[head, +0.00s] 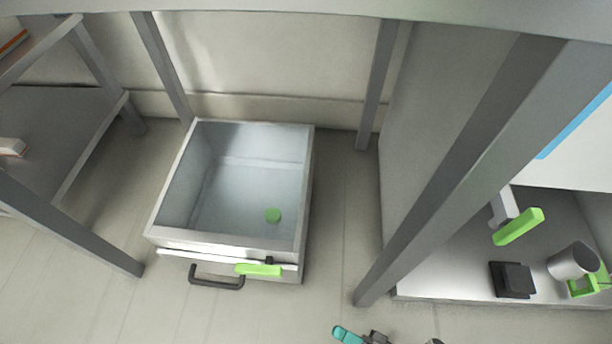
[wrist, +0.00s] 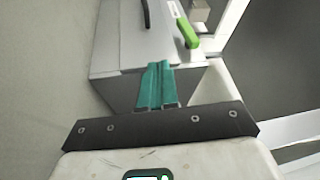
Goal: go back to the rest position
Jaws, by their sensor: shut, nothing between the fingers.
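My gripper (head: 345,333) shows only partly at the bottom edge of the head view, its teal fingers low over the floor in front of the drawer. In the wrist view its two teal fingers (wrist: 156,86) lie side by side, shut with nothing between them. Beyond them is a grey front with a dark handle (wrist: 146,14) and a green bar (wrist: 187,33). Most of my arm is out of view.
An open metal drawer (head: 303,190) holds a green round piece (head: 273,215); its front has a black handle (head: 216,281) and a green tab (head: 258,270). Grey posts stand around.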

